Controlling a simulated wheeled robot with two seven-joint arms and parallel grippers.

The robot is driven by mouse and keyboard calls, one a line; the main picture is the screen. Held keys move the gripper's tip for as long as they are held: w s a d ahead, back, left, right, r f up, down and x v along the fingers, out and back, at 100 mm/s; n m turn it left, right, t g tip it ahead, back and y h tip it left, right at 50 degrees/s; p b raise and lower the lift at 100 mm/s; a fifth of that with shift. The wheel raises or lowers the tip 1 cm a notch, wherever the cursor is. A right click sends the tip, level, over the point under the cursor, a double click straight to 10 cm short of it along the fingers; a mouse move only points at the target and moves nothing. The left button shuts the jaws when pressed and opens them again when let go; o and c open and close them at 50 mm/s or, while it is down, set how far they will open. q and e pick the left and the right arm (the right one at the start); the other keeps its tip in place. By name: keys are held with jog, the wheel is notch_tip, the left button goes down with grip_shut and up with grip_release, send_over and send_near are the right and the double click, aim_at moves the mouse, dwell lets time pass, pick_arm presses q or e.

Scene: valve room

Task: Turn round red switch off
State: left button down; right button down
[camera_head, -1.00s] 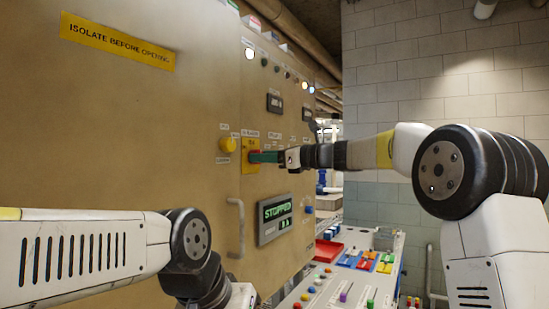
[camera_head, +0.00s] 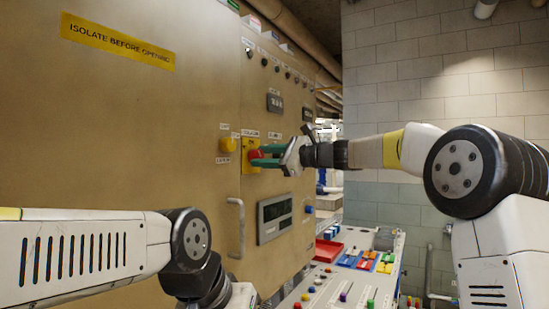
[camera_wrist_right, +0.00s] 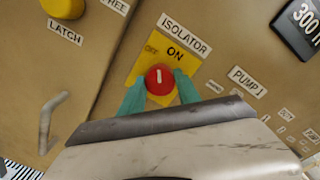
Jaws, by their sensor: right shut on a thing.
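The round red switch (camera_head: 254,154) sits on a yellow plate (camera_head: 250,167) on the tan cabinet. In the right wrist view the switch (camera_wrist_right: 160,78) carries a short white mark, under the words OFF and ON on the plate. My right gripper (camera_head: 260,155) has its green fingers on either side of the switch, shut on it. In the right wrist view the fingers (camera_wrist_right: 161,84) flank the switch and hide part of the plate. My left arm (camera_head: 90,250) shows at lower left, with its gripper out of view.
A yellow latch button (camera_head: 228,145) is left of the switch. A vertical handle (camera_head: 236,228) and a dark display (camera_head: 275,217) are below. A console (camera_head: 335,285) with coloured buttons and a red tray (camera_head: 328,250) stands beyond at lower right.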

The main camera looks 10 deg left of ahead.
jog(key=n, duration=1)
jog(key=shift+f, duration=0.1)
jog(key=shift+n, duration=0.4)
jog(key=c, duration=0.9)
grip_release()
jog(key=shift+o, duration=0.2)
jog(key=shift+s+d, duration=0.1)
jog(key=shift+d, duration=0.05)
jog(key=v, duration=0.7)
jog(key=shift+s+d, duration=0.15)
jog(key=shift+d, duration=0.1)
jog(key=s+d+f+n+h, duration=0.1)
jog(key=s+d+f+h, duration=0.6)
jog(key=s+d+f, duration=0.5)
jog(key=s+d+f+n+h, duration=0.1)
jog(key=s+d+f+h, duration=0.6)
jog(key=s+d+f, duration=0.6)
jog(key=s+f, duration=0.4)
jog(key=s, duration=0.1)
jog(key=shift+f+n+h, duration=0.3)
